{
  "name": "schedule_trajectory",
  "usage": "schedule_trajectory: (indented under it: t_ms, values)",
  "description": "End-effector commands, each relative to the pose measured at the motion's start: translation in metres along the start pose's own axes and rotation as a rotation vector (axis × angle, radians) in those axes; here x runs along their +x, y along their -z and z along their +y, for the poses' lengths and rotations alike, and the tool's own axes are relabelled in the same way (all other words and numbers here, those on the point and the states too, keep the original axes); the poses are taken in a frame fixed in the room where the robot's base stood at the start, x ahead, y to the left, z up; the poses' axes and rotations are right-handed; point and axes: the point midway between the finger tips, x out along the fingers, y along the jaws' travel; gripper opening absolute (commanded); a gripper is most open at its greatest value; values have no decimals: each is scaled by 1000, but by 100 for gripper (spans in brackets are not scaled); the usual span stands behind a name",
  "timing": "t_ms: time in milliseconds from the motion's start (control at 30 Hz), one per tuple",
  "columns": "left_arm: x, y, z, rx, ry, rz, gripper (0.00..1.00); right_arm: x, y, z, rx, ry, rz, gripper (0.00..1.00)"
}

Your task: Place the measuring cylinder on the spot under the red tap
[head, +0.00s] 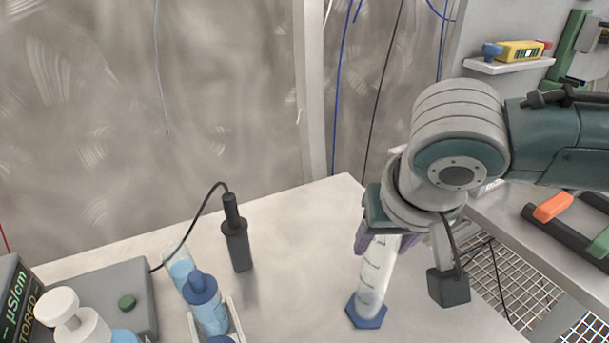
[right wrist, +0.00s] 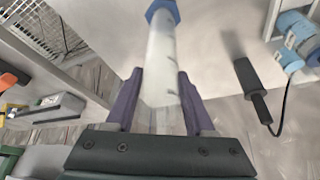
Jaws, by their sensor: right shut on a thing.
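The measuring cylinder (head: 375,278) is a clear graduated tube with a blue hexagonal base. My right gripper (head: 388,240) is shut around its upper part, and the tube leans slightly in the head view. Its base is over the right part of the pale table; I cannot tell whether it touches. In the right wrist view the cylinder (right wrist: 162,62) runs up between the purple fingers of the gripper (right wrist: 160,92), base at the top. I cannot make out a red tap or the spot under it. My left gripper is out of view.
A black probe (head: 238,245) with a cable stands on the table (head: 290,270). Blue-capped bottles (head: 205,300) and a grey meter box (head: 110,290) are at the left. A small shelf (head: 510,65) holds a yellow device. Wire mesh (head: 510,285) lies beyond the table's right edge.

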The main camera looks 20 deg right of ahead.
Motion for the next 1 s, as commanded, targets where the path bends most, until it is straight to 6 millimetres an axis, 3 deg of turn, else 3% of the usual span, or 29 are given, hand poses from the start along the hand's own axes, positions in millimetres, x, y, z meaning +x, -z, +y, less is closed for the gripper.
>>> schedule_trajectory:
  t_ms: [200, 233, 467, 767, 867, 1000]
  values:
    - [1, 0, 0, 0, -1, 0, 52, 3, -1, 0, 1, 0, 0, 0]
    - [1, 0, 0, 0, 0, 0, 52, 3, -1, 0, 0, -1, 0, 56]
    - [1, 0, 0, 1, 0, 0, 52, 2, -1, 0, 0, -1, 0, 82]
    - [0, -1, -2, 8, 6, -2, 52, 0, 0, 0, 0, 0, 1, 84]
    - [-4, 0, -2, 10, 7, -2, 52, -10, 1, 0, 0, 1, -1, 84]
    - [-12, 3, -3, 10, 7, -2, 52, -39, 2, 0, -1, 3, 0, 84]
